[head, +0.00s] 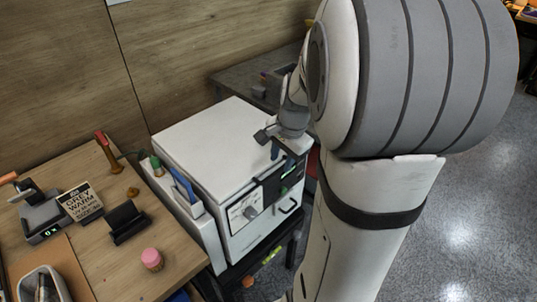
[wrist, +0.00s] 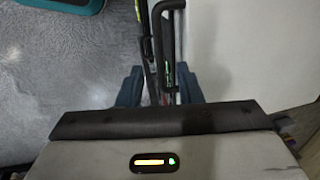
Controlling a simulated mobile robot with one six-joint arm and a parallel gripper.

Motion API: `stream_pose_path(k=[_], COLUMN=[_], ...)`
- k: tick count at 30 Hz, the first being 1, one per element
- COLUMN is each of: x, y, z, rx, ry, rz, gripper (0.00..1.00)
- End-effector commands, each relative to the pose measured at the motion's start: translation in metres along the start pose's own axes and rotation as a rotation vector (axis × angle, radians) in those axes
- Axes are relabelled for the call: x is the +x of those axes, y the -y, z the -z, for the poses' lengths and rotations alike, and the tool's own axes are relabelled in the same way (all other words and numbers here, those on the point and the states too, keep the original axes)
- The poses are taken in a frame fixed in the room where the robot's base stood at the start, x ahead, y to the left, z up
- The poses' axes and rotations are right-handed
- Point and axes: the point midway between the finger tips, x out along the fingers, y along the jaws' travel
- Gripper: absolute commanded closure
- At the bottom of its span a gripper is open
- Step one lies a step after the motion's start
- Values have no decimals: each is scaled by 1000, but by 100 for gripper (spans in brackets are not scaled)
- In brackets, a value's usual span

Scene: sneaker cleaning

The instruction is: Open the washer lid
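The washer (head: 226,208) is a white box with a flat white lid (head: 215,142) that lies closed. My gripper (head: 279,153) is at the upper front edge of the washer, towards the right, partly hidden by my arm. In the wrist view my gripper (wrist: 160,82) has its two blue fingers spread apart, with a dark bar (wrist: 166,50) showing between and beyond them. A pale washer surface fills the right side there. I cannot tell whether the fingers touch the washer.
A side caddy (head: 180,190) with bottles stands against the washer. Grey floor (head: 470,230) is clear at right.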

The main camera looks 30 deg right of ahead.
Motion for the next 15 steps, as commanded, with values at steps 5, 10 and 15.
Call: stream_pose_path(k=[5,10,15], x=[26,37,38], y=[0,0,0], z=[-1,-1,-1], rx=[-4,-4,-5], ry=[2,0,-1], rz=[-2,0,1], gripper=[68,68,68])
